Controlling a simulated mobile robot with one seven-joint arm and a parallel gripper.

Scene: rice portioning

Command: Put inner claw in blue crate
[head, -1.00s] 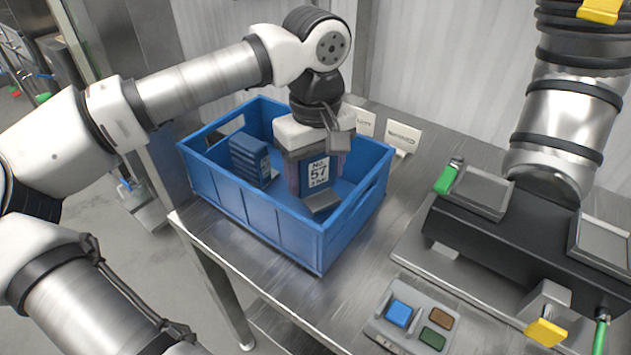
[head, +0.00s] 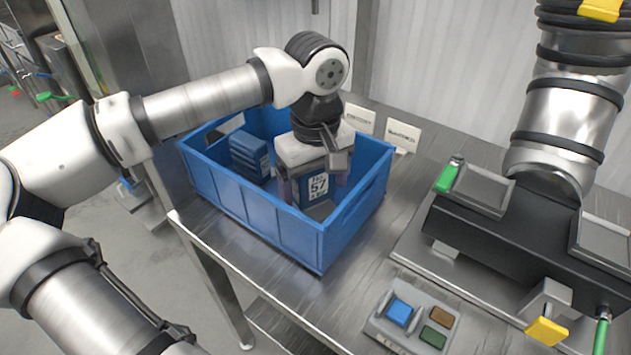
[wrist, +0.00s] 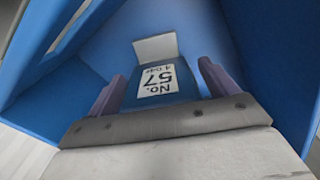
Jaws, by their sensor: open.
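The blue piece labelled No. 57 (head: 317,187), with a grey plate at its end, is inside the blue crate (head: 262,222). It also shows in the wrist view (wrist: 155,82), with its grey plate at the far end. My gripper (head: 316,182) reaches down into the crate. Its purple fingers stand open on either side of the piece, with a gap visible at each side in the wrist view (wrist: 160,88). The underside of the piece is hidden, so its contact with the crate floor cannot be seen.
A second blue piece (head: 248,153) stands in the crate's left part. Two white label cards (head: 403,136) stand behind the crate. A button panel (head: 412,318) and a black machine (head: 510,250) are to the right on the steel table (head: 385,240).

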